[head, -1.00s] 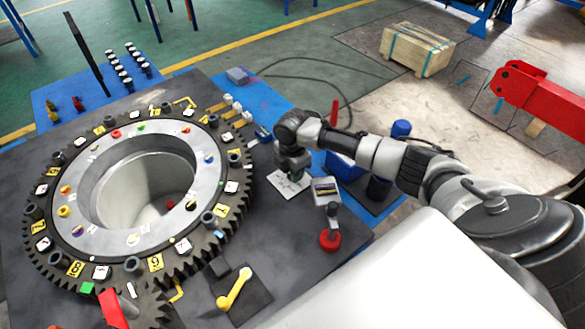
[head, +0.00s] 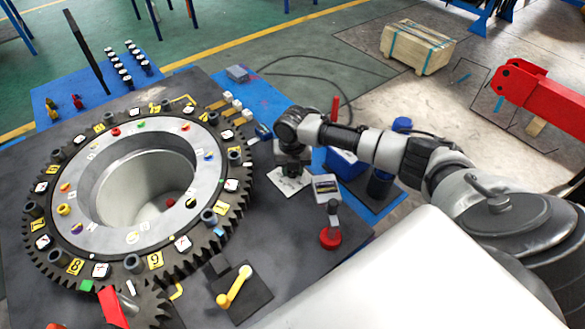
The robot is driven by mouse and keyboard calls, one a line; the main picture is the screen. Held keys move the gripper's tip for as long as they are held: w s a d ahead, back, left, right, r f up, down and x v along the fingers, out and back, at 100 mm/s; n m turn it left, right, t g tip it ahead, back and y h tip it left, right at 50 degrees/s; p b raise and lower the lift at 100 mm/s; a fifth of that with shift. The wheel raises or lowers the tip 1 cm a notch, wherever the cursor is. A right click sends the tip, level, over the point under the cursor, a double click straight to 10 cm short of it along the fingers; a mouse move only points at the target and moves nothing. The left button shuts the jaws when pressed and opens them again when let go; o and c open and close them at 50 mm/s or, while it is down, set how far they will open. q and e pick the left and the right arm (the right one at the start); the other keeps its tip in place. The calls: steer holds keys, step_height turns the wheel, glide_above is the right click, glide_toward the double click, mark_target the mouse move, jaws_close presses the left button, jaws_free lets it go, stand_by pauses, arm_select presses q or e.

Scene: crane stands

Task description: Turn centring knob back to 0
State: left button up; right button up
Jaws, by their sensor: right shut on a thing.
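My right gripper (head: 293,168) points down over a small white marked plate (head: 284,181) on the dark table, right of the big gear ring. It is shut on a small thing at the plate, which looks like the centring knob. The knob is almost wholly hidden by the gripper, and I cannot read its setting or the plate's marks. My left gripper is not in view.
The toothed ring (head: 235,205) with numbered tags fills the table's left. A small box-like gauge (head: 325,187), a red-based lever (head: 330,236) and a yellow crank (head: 236,285) stand near the gripper. A blue bin (head: 343,163) is just right.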

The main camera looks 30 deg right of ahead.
steer(key=n+b, duration=0.1)
steer(key=n, duration=0.6)
stand_by(0.6)
steer(key=o, duration=0.9)
steer(key=shift+r, duration=0.1)
step_height(320, 180, up, 11)
steer(key=shift+f+b, duration=0.2)
steer(key=shift+b, duration=0.8)
